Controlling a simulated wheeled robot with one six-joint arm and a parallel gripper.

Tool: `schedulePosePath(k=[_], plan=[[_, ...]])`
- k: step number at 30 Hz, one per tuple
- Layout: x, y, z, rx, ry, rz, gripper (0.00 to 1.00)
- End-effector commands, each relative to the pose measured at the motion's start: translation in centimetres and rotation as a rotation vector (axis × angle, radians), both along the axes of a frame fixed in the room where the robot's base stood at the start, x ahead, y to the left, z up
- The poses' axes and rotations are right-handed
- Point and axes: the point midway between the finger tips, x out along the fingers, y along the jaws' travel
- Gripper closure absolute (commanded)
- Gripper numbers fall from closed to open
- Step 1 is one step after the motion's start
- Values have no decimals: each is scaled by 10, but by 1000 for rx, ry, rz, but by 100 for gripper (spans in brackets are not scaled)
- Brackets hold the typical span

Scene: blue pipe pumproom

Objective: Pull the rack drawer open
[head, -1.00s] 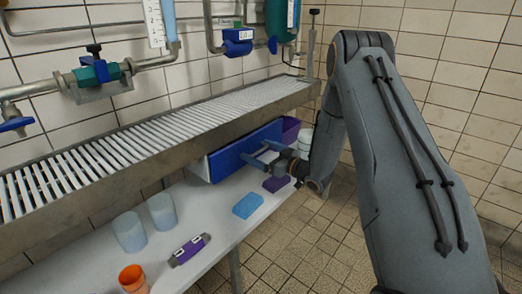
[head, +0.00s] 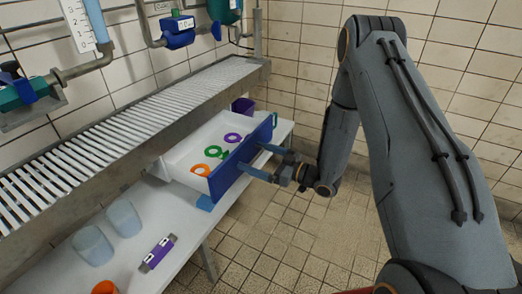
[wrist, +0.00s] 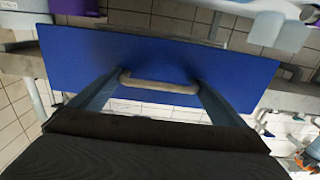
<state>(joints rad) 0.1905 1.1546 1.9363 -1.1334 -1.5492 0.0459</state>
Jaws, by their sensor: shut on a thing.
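The rack drawer (head: 187,150) stands pulled out from under the slatted rack, its white inside showing. Its blue front panel (head: 226,172) faces my arm and fills much of the wrist view (wrist: 100,50). A pale bar handle (wrist: 158,84) sits on the front panel, between my two blue fingers. My gripper (head: 256,157) is shut on this handle.
The slatted rack (head: 130,115) runs above a white bench. On the bench stand translucent cups (head: 93,246), an orange cup (head: 105,287) and a purple-banded object (head: 158,252). A blue block (head: 205,203) lies under the drawer. The tiled floor (head: 262,240) on the right is clear.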

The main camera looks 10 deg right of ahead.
Motion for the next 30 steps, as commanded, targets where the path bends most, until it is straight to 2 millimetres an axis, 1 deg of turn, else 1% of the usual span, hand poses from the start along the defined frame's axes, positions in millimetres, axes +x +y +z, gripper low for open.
schedulePosePath(k=[3,13,14,20,23,26,30], plan=[[-3,2,0,1,1,7,45],[-4,2,-1,0,1,9,45],[-4,2,-1,0,1,8,0],[-3,1,0,1,1,7,0],[-5,-3,0,0,1,5,0],[-11,-12,0,0,1,4,0],[-25,-32,0,0,2,2,0]])
